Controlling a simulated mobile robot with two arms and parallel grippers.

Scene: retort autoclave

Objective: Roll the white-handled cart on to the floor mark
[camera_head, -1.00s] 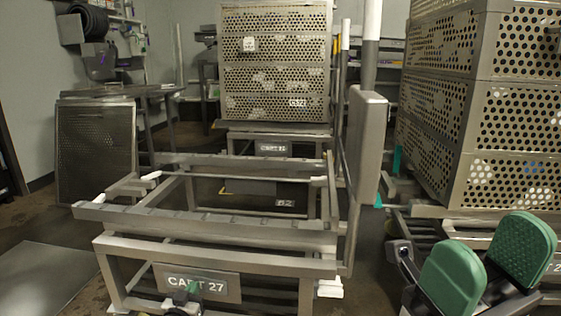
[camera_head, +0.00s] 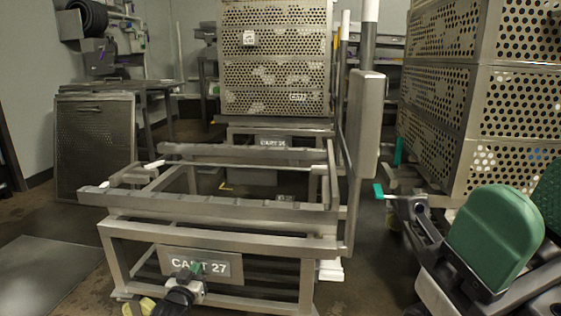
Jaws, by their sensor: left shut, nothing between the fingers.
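Cart 27, an empty grey metal frame cart (camera_head: 225,248), stands in front of me in the head view. A tall post with a white handle (camera_head: 371,10) rises by its right side; I cannot tell for certain which cart that handle belongs to. My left gripper (camera_head: 196,269) is low in front of the cart's number plate (camera_head: 201,265), dark with a green tip, and shut with nothing in it. My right gripper (camera_head: 382,192) points left with a green tip, right of the cart's upright panel (camera_head: 365,125); its jaws are unclear. A small yellow floor mark (camera_head: 226,186) shows through the frame.
A cart with stacked perforated baskets (camera_head: 275,75) stands behind cart 27. Another tall basket stack (camera_head: 480,95) is close on the right. A perforated panel (camera_head: 95,147) leans at the left. A flat grey plate (camera_head: 45,275) lies on the floor at lower left.

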